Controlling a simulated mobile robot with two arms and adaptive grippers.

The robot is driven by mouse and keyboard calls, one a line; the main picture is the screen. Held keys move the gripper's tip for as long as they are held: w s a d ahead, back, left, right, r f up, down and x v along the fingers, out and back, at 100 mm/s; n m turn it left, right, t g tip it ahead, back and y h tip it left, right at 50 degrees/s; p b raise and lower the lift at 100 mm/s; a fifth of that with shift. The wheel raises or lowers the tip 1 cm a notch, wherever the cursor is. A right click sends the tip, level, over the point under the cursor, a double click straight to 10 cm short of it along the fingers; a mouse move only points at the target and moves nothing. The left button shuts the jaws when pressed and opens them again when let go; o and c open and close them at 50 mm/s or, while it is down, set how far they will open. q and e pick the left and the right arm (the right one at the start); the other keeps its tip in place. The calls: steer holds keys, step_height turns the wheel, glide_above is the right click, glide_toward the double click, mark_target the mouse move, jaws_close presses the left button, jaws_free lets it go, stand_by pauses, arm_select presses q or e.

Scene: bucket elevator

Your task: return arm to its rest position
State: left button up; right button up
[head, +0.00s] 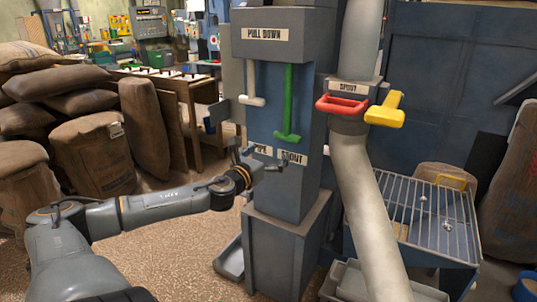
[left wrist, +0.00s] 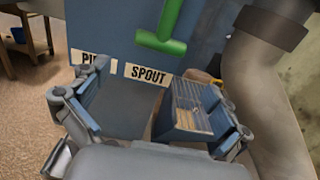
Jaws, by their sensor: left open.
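My left gripper (head: 268,160) is in front of the blue-grey elevator column (head: 300,190), below its handles, with my arm reaching in from the left. In the left wrist view the left gripper (left wrist: 150,112) is open, its two fingers spread wide with nothing between them. Behind the fingers are the column face and a label reading SPOUT (left wrist: 148,74). A green T-handle (head: 289,108) hangs low on the column, above the gripper and apart from it. It also shows in the left wrist view (left wrist: 163,42). My right gripper is not in view.
A shorter white handle (head: 251,88) hangs beside the green one. Red (head: 342,105) and yellow (head: 386,110) handles stick out at the spout pipe (head: 365,190). A wire grate (head: 430,215) stands right. Sacks (head: 95,150) are piled left. Open floor lies left of the column.

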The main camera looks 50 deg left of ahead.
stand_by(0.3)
